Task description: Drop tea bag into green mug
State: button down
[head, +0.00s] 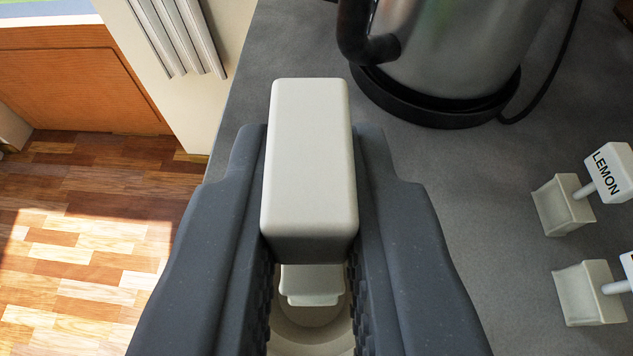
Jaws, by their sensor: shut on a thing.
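My gripper (311,150) is in the middle of the head view, its two dark ridged fingers shut on the pale block-shaped handle of a tea bag (310,165). A lower pale part of the tea bag (312,284) shows beneath the handle, between the fingers. Under it is a round, cream-coloured hollow (313,338), which looks like the inside of a mug. The fingers hide most of it, and no green outside shows, so I cannot tell the mug's colour or whether the bag is inside its rim.
A steel kettle (455,45) on a black base (440,108) stands at the back right of the grey counter (430,160). Two more tea bags (563,207) (588,292) stand at the right, one labelled LEMON. The counter edge drops to a wooden floor (90,230) at left.

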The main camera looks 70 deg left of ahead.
jog(key=c, duration=1.3)
grip_release()
jog(key=shift+c, duration=0.2)
jog(key=shift+r+p, duration=0.3)
jog(key=shift+r, duration=4.2)
jog(key=shift+r, duration=0.1)
